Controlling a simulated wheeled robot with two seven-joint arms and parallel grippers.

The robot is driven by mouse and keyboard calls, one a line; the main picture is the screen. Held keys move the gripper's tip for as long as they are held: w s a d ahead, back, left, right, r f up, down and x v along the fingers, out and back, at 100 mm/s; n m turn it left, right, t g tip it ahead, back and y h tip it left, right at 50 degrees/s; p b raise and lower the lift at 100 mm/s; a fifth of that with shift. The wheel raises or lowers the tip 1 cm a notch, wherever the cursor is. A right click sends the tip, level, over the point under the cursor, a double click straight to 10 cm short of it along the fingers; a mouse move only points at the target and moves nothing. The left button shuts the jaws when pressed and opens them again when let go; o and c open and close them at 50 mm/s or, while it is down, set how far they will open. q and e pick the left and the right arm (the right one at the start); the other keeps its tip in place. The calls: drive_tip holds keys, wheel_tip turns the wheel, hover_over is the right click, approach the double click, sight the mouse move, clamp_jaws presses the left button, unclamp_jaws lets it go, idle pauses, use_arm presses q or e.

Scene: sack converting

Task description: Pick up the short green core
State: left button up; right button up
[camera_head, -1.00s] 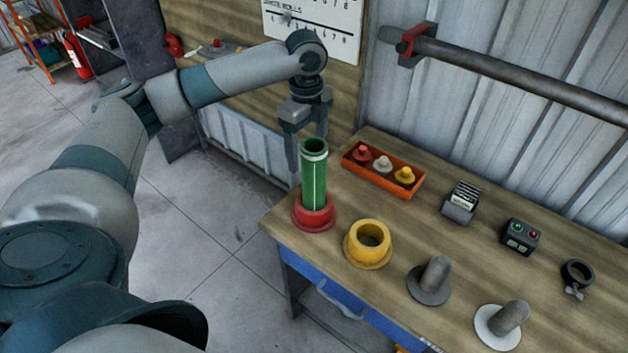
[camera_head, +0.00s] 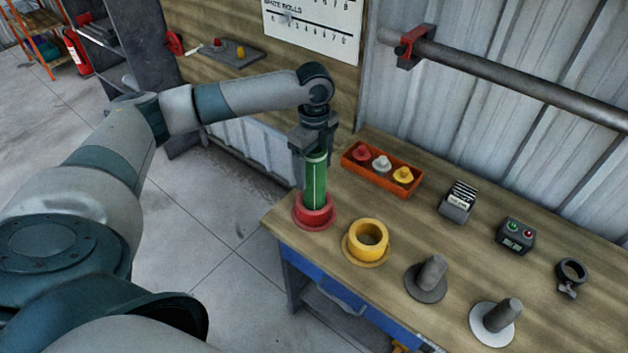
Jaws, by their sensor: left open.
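The short green core (camera_head: 316,186) stands upright in a red flanged holder (camera_head: 314,214) at the left end of the workbench. It has a pale band near its top. My left gripper (camera_head: 311,170) points down over the core, with its open fingers around the core's upper part. The left finger shows beside the core; the other is mostly hidden, so I cannot tell whether either touches it. My right gripper is not in view.
A yellow ring holder (camera_head: 352,254), a dark peg (camera_head: 431,272) and a pale-based peg (camera_head: 497,322) stand along the bench (camera_head: 400,225). Behind are an orange tray (camera_head: 402,187), a card box (camera_head: 457,202), a button box (camera_head: 515,236) and a ring clamp (camera_head: 570,275). A pipe (camera_head: 520,88) runs along the wall.

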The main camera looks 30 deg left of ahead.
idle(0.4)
use_arm(q)
clamp_jaws()
wheel_tip(320, 180, up, 10)
drive_tip(key=b, duration=0.3)
idle(0.5)
idle(0.4)
